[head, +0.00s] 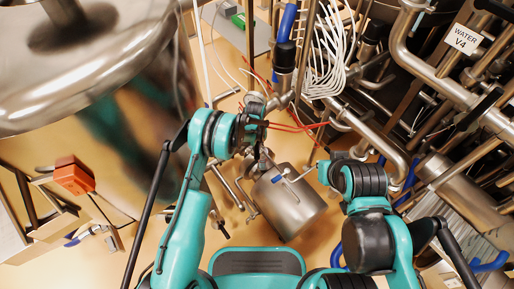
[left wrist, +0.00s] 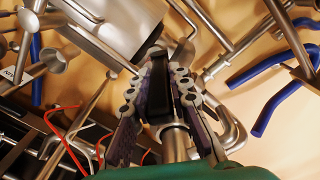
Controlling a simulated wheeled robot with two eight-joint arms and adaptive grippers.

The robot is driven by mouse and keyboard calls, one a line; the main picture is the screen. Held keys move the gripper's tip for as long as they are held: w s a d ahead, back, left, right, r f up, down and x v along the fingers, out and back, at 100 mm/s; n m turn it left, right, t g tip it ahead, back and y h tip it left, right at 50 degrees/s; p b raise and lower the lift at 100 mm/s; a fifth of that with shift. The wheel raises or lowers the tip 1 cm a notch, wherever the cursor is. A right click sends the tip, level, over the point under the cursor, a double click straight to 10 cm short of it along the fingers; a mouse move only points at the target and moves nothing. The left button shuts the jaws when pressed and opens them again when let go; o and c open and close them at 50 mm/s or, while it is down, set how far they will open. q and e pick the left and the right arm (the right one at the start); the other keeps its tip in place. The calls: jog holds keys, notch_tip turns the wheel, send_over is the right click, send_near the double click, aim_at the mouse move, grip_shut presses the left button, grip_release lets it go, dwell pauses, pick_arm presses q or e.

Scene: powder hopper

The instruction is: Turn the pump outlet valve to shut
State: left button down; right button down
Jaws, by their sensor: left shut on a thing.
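My left gripper (head: 262,143) is at a steel pipe fitting just above the steel cylinder, in the middle of the head view. In the left wrist view its two ridged fingers (left wrist: 160,95) close around a black lever handle (left wrist: 158,82), one finger on each side. The handle sits over a steel pipe end (left wrist: 176,142), which appears to be the pump outlet valve. The handle's exact angle to the pipe is hard to tell. My right arm is bent at the right of the cylinder; I cannot make out its gripper.
The steel cylinder (head: 290,205) stands on the tan floor below the left gripper. Dense pipework with a "WATER V4" label (head: 465,40) fills the right side. A large steel hopper (head: 80,65) hangs at upper left. Red cables (head: 295,127) run close to the left gripper.

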pick_arm(q)
jog(key=a+h, duration=0.1)
jog(key=h, duration=0.1)
jog(key=a+h, duration=0.1)
jog(key=h, duration=0.1)
jog(key=shift+a+f, duration=0.3)
jog(key=shift+a, duration=0.1)
jog(key=c, duration=1.4)
grip_release()
jog(key=v, duration=0.7)
jog(key=shift+r, duration=0.25)
jog(key=shift+a, duration=0.15)
